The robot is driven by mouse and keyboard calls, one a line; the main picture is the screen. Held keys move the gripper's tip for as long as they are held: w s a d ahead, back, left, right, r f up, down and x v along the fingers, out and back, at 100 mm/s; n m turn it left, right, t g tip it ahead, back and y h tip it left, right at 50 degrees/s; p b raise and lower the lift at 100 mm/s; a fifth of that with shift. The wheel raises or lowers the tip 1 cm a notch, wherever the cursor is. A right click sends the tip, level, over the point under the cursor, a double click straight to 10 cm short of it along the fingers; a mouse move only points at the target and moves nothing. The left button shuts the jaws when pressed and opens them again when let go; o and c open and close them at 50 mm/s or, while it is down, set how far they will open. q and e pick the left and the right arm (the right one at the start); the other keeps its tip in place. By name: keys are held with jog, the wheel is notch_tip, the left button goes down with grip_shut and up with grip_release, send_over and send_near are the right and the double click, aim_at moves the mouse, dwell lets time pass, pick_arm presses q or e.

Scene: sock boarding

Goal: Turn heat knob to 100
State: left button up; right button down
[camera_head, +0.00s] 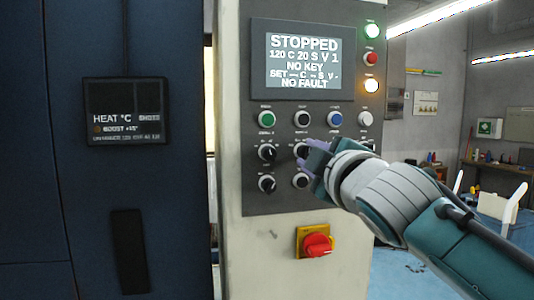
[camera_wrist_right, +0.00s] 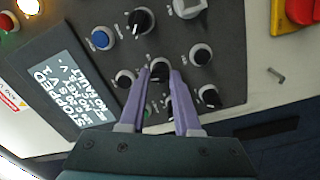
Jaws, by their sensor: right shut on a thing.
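The dark control panel (camera_head: 290,205) carries several knobs and buttons below a screen (camera_head: 305,62). The screen reads STOPPED, 120 C 20 S V 1, NO KEY, a SET line with dashes, NO FAULT. My right gripper (camera_head: 304,157) is at the second row of controls. In the right wrist view its purple fingers (camera_wrist_right: 160,72) are shut on a black knob (camera_wrist_right: 158,66), the middle one of that row. The knob also shows partly in the head view (camera_head: 300,149). The labels are too small to read, so I cannot tell which is the heat knob. My left gripper is not in view.
Other knobs (camera_head: 267,152) (camera_head: 267,184) (camera_head: 300,181) sit close around the held one. A blue button (camera_head: 335,118) and a green button (camera_head: 267,118) are above. A red switch (camera_head: 317,243) is below the panel. A HEAT °C sign (camera_head: 125,110) is on the dark cabinet at left.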

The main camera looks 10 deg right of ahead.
jog(key=shift+d+f+n+y+p, duration=0.2)
jog(key=shift+n+p, duration=0.45)
jog(key=shift+n, duration=2.95)
jog(key=shift+a+r+n+y+p, duration=0.1)
jog(key=shift+n+y+p, duration=0.4)
jog(key=shift+n, duration=3.1)
jog(key=shift+f, duration=0.1)
jog(key=c, duration=0.7)
grip_release()
jog(key=shift+o, duration=0.2)
